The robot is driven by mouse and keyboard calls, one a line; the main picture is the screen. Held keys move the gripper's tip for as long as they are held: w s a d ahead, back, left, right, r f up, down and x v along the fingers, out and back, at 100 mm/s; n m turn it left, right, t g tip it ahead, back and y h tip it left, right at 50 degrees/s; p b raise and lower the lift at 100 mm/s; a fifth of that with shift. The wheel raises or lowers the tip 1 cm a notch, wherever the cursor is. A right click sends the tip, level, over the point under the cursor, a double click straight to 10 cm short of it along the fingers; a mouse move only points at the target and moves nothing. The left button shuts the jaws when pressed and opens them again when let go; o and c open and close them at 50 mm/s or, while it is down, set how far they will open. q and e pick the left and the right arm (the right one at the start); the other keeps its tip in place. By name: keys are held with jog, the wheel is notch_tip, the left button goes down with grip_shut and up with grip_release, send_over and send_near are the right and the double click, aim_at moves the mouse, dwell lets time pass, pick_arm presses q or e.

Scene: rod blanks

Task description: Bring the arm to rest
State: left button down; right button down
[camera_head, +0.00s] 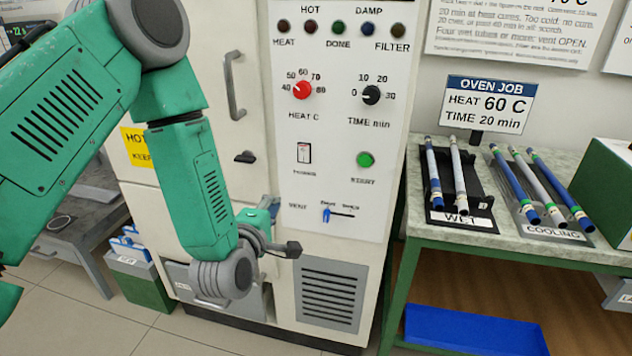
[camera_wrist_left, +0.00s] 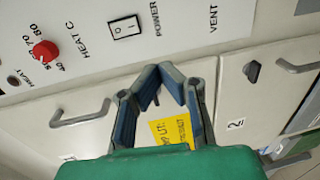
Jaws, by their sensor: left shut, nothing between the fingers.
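My left arm comes in from the left and bends down in front of the oven cabinet (camera_head: 335,150). My left gripper (camera_head: 271,204) is low at its end, pointing toward the cabinet front and partly hidden by the wrist. In the left wrist view its blue-grey fingers (camera_wrist_left: 172,72) come together at the tips with nothing held. The cabinet front with a handle (camera_wrist_left: 80,115) and a yellow label (camera_wrist_left: 172,130) lies beyond them. My right gripper is not in view.
The panel has a red heat knob (camera_head: 302,90), a black time knob (camera_head: 371,95) and a blue vent slider (camera_head: 326,215). At right, a green-framed table (camera_head: 530,255) bears a WET rack (camera_head: 462,221) and a COOLING rack (camera_head: 556,232) with rods. A green bin (camera_head: 140,285) stands at lower left.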

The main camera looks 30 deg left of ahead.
pick_arm(q)
jog(key=s+d+f+m+g+h, duration=0.2)
jog(key=s+d+f+m+g, duration=0.15)
jog(key=s+f+m, duration=0.45)
jog(key=s+d+f+m+g+h, duration=0.2)
jog(key=s+d+f+m+g, duration=0.25)
jog(key=f, duration=0.55)
jog(key=s+f+m+g, duration=0.3)
jog(key=s+m, duration=0.1)
jog(key=s, duration=0.5)
jog(key=s+f+m+g, duration=0.3)
jog(key=s+m+g, duration=0.1)
jog(key=s, duration=0.5)
jog(key=shift+s+a+f+m+g, duration=0.2)
jog(key=shift+s+f+m+g, duration=0.1)
jog(key=shift+m, duration=0.15)
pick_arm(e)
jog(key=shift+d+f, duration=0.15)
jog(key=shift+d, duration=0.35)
pick_arm(q)
jog(key=shift+w+a+f, duration=0.1)
jog(key=shift+w+a, duration=0.1)
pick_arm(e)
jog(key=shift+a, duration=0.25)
pick_arm(q)
jog(key=shift+d, duration=0.15)
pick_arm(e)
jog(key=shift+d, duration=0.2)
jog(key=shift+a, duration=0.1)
